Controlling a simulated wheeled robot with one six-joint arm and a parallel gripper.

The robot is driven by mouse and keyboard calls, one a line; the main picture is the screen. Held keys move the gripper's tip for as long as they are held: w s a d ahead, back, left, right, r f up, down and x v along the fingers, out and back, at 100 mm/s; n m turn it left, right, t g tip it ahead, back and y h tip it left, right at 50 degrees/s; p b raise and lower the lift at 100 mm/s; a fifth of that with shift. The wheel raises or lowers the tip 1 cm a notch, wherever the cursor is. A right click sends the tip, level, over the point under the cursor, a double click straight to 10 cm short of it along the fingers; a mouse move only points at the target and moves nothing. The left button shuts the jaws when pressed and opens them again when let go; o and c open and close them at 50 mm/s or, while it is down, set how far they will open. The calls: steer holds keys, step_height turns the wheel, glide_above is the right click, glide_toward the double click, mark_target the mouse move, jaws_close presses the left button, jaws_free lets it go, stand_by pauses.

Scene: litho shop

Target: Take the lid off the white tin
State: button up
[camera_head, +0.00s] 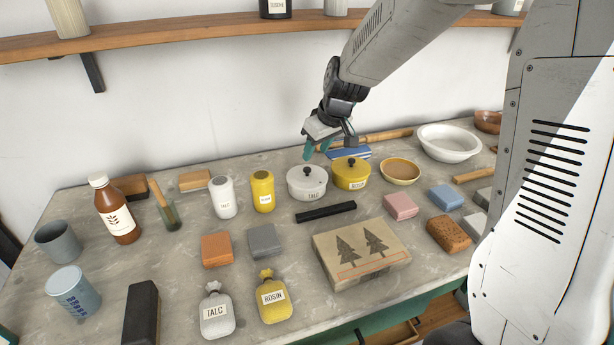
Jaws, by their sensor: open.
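No object shows between the fingers.
A yellow lidded tin (350,178) stands close to the right of the white tin. A black bar (325,212) lies in front. A yellow shaker (263,190) and a white shaker (223,197) stand to the left. A wooden shelf (190,32) runs along the wall behind.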

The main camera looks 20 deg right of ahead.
mark_target(307, 169)
steer(key=x, duration=0.7)
steer(key=shift+a+f, duration=0.15)
steer(key=shift+a, duration=0.05)
jaws_close()
